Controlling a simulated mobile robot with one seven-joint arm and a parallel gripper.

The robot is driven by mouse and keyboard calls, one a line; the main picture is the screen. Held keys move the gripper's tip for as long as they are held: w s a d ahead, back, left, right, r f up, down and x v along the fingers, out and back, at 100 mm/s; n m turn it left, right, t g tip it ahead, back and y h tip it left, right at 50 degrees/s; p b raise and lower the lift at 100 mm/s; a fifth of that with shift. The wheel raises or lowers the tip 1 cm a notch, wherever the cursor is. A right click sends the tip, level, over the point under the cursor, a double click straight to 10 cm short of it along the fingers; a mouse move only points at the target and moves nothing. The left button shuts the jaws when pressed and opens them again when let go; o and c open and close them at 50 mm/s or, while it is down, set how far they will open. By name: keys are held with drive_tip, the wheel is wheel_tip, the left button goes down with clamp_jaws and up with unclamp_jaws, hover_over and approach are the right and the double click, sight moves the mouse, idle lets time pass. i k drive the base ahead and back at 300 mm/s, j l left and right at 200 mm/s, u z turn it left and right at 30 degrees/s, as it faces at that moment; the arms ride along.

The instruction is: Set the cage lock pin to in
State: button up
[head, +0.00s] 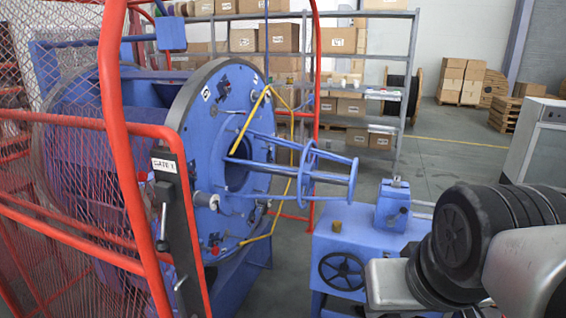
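The blue strander cage (110,160) lies on its side behind a red mesh guard at the left. Its round blue end plate (218,110) faces right and carries several small fittings. A short grey cylinder with a dark end (206,199) sticks out near the plate's left edge, and a small red-topped part (214,248) sits lower down. I cannot tell which fitting, if any, is the cage lock pin, or whether it is in or out. Only links of my arm show at the lower right; my gripper is not in view.
A red guard frame (112,70) and a dark post with a "GATE 1" label (164,165) stand in front of the cage. A blue machine with a black handwheel (341,271) stands at the lower middle. Shelves (402,60) with boxes stand behind; grey floor (450,150) is open at the right.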

sight(215, 251)
drive_tip(key=k+j, duration=0.1)
drive_tip(key=j, duration=0.25)
drive_tip(key=k+j, duration=0.15)
drive_tip(key=j, duration=0.2)
drive_tip(key=k+j, duration=0.1)
drive_tip(key=j, duration=0.25)
drive_tip(key=k+j, duration=0.1)
drive_tip(key=j, duration=2.15)
drive_tip(key=i+j, duration=0.1)
drive_tip(key=j, duration=0.25)
drive_tip(key=i+j, duration=0.1)
drive_tip(key=j, duration=0.25)
drive_tip(key=i+j, duration=0.1)
drive_tip(key=j, duration=0.3)
drive_tip(key=i+j, duration=0.3)
drive_tip(key=j, duration=0.15)
drive_tip(key=i+j, duration=0.35)
drive_tip(key=i+j+z, duration=0.1)
drive_tip(key=i+j, duration=0.2)
drive_tip(key=j, duration=0.3)
drive_tip(key=k+l, duration=0.1)
drive_tip(key=l, duration=0.3)
drive_tip(key=k+l+u, duration=0.1)
drive_tip(key=l, duration=0.35)
drive_tip(key=k+l, duration=0.1)
drive_tip(key=l, duration=0.3)
drive_tip(key=k+l+u, duration=0.1)
drive_tip(key=l, duration=0.3)
drive_tip(key=k+l, duration=0.15)
drive_tip(key=l, duration=0.25)
